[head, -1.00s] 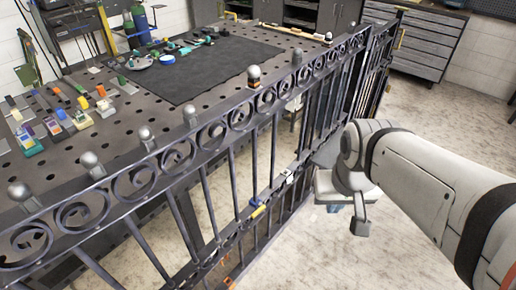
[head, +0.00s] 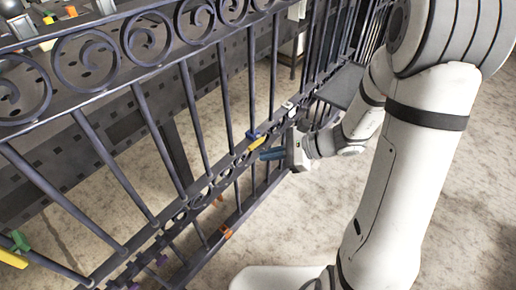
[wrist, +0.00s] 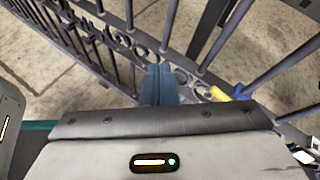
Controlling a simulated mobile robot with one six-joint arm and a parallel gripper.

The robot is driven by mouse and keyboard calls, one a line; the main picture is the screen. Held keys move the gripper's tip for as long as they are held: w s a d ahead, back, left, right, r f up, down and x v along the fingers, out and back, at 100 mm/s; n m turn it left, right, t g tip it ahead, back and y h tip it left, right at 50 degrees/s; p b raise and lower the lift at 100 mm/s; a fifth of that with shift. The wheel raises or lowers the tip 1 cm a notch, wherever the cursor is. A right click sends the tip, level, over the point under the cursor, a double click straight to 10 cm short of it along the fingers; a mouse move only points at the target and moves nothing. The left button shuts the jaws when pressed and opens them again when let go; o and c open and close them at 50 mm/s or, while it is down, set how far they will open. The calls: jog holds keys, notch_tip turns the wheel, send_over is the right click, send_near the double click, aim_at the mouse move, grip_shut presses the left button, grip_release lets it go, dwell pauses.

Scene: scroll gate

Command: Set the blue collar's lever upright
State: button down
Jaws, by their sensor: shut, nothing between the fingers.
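The blue collar (head: 254,135) sits on a bar of the dark iron gate (head: 185,110), near the middle rail. A yellow lever (head: 257,144) lies tilted beside it, not upright, slanting along the rail. In the wrist view the blue collar (wrist: 242,92) is right of the fingers, with the yellow lever (wrist: 220,94) reaching left from it. My gripper (head: 268,154) is shut and empty, its blue fingers just below and right of the lever. The shut fingers also show in the wrist view (wrist: 158,82), left of the lever and apart from it in that picture.
A green collar with a yellow lever (head: 14,252) is at far left. A white collar (head: 289,105) is farther along the gate, and an orange one (head: 226,232) is lower down. Gate bars stand close around the fingers. The perforated table is behind the gate; floor on my side is open.

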aim_at(256, 144)
jog(key=w+d+f+m+t+b, duration=0.25)
jog(key=w+f+m, duration=0.2)
jog(key=f, duration=0.45)
jog(key=w+d+f+m+t+b, duration=0.1)
jog(key=w+f+m+t+b, duration=0.3)
jog(key=f+m, duration=0.3)
jog(key=shift+n+h, duration=0.3)
jog(key=shift+n, duration=0.45)
jog(key=b+x, duration=0.1)
jog(key=x, duration=0.3)
jog(key=f+b+x, duration=0.1)
jog(key=x, duration=0.4)
jog(key=shift+f+b, duration=0.3)
jog(key=r, duration=0.3)
jog(key=shift+w+d+r, duration=0.1)
jog(key=shift+w, duration=0.2)
jog(key=shift+r, duration=0.5)
